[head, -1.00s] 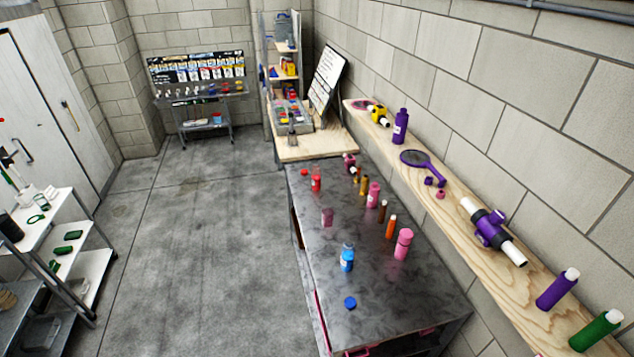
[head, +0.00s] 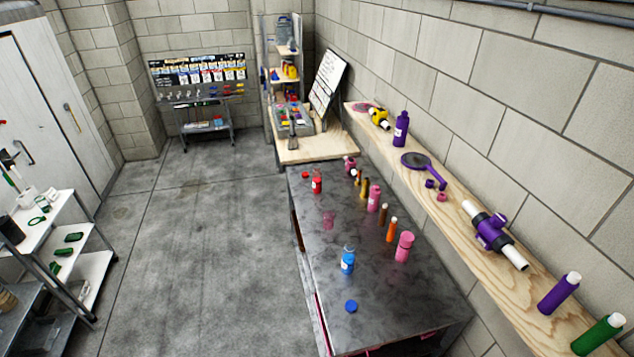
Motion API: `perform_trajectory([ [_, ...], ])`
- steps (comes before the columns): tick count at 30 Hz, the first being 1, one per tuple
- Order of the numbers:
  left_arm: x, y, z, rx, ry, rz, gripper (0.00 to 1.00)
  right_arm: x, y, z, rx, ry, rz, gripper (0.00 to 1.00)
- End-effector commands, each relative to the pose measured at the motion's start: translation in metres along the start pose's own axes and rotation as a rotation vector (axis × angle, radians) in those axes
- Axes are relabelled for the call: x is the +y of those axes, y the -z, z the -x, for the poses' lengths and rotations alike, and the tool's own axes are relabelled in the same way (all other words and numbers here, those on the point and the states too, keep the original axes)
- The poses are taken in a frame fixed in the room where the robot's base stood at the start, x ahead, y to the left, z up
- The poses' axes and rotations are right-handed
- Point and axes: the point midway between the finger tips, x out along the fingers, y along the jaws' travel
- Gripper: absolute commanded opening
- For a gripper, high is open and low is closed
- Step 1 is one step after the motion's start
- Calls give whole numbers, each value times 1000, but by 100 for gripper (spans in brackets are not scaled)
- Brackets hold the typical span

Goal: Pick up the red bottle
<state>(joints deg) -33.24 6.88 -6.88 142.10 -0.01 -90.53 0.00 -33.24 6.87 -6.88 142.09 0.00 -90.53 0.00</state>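The red bottle (head: 317,183) stands upright near the far left end of the dark marbled workbench (head: 345,305). It has a pale label, and a small red cap (head: 305,175) lies beside it to the left. Neither of my grippers shows in the head view, so nothing is seen touching the bottle.
A blue bottle (head: 347,261), a blue cap (head: 351,306), a pink translucent cup (head: 328,220) and several pink, orange and brown bottles share the bench. A wooden shelf (head: 455,210) with purple items runs along the right wall. The floor (head: 190,250) left of the bench is clear.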

Motion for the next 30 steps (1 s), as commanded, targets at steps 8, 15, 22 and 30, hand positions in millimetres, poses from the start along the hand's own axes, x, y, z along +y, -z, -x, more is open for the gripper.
perform_trajectory([
  [8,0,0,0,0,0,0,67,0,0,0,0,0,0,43],
  [15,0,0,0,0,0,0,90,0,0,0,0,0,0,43],
  [22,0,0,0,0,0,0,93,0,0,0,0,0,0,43],
  [30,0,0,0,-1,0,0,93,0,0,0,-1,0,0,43],
])
